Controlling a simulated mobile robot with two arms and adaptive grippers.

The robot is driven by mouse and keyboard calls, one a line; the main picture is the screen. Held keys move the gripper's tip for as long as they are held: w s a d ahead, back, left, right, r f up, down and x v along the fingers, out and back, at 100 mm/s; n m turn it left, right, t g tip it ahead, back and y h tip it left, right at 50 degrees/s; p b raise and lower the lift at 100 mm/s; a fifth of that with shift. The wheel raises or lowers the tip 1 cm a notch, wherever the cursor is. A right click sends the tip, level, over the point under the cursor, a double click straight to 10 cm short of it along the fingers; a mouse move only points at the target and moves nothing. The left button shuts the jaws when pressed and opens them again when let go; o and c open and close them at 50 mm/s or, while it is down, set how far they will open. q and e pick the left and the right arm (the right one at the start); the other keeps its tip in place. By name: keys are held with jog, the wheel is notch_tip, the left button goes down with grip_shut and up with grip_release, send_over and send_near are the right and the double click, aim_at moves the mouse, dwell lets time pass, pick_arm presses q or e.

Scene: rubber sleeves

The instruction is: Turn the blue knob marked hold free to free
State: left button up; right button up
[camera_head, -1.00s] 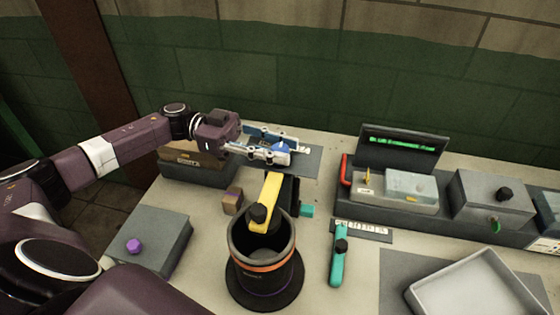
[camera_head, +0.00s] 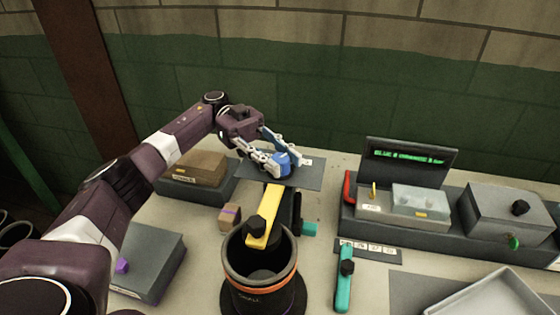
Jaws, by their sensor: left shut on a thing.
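The blue knob (camera_head: 281,163) sits at the back of the bench on a dark grey plate (camera_head: 309,177), with a small white label beside it. My left gripper (camera_head: 278,159) reaches it from the upper left, its fingers angled down to the right, and is shut on the knob. The fingers hide part of the knob, and the marking cannot be read. My right gripper is not in view.
A black cup with an orange band (camera_head: 259,275) and a yellow lever (camera_head: 264,215) stand in front of the knob. A teal-handled tool (camera_head: 344,280) lies to the right. A machine with a lit display (camera_head: 409,157) stands at the back right. A brown block (camera_head: 230,217) sits left.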

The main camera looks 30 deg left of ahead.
aim_at(280, 158)
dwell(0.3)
pick_arm(q)
jog(key=o, duration=1.2)
jog(key=shift+c, duration=0.2)
notch_tip(280, 158, up, 10)
jog(key=shift+r, duration=0.1)
